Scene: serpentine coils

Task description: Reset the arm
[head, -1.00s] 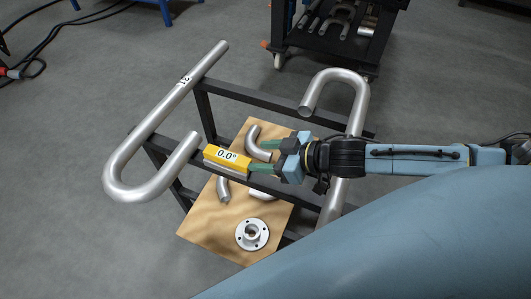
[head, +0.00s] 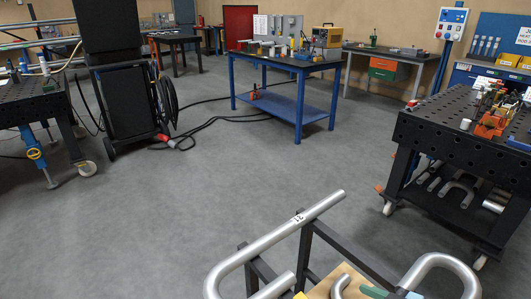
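My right gripper (head: 374,291) is at the bottom edge, above the wooden board (head: 325,286). One green finger and part of the blue body show; the other finger is cut off, so its opening cannot be judged. A yellow corner of the level (head: 300,296) shows at the bottom edge, left of the gripper, beside the end of the left bent pipe (head: 230,268). Most of my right arm is below the frame. My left gripper is not in view.
A dark frame (head: 322,237) bears the left pipe; another bent pipe (head: 440,262) is at right. A black perforated welding table (head: 425,140) stands right, a blue workbench (head: 275,85) farther back. Grey floor (head: 170,210) is open at left and centre.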

